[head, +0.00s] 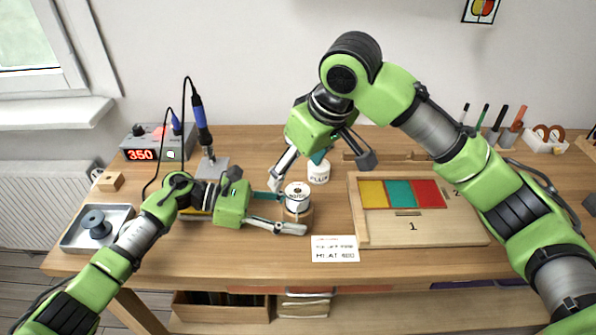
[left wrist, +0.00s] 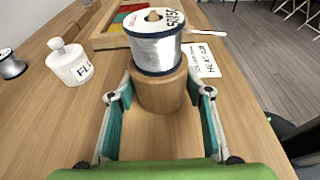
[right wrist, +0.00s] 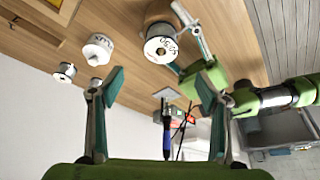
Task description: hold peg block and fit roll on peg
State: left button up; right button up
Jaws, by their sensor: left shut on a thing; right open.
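The peg block (head: 299,214) is a round wooden block near the middle of the table. My left gripper (head: 290,207) is shut on it, with a finger on either side in the left wrist view (left wrist: 160,93). The solder roll (head: 297,194), silver with a white label, sits on top of the block. In the left wrist view the roll (left wrist: 155,50) looks level, and the wooden peg tip shows in its centre hole. My right gripper (head: 322,170) is open and empty, above and behind the roll; in the right wrist view its fingers are apart from the roll (right wrist: 160,50).
A white flux jar (head: 318,174) stands just behind the roll. A printed card (head: 335,249) lies in front. A wooden board (head: 430,232) with coloured tiles is at the right. The soldering station (head: 160,142) and a tray (head: 72,240) with a spool are at the left.

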dwell(0.4)
pick_arm(q)
jog(key=o, duration=0.9)
jog(key=shift+a, duration=0.1)
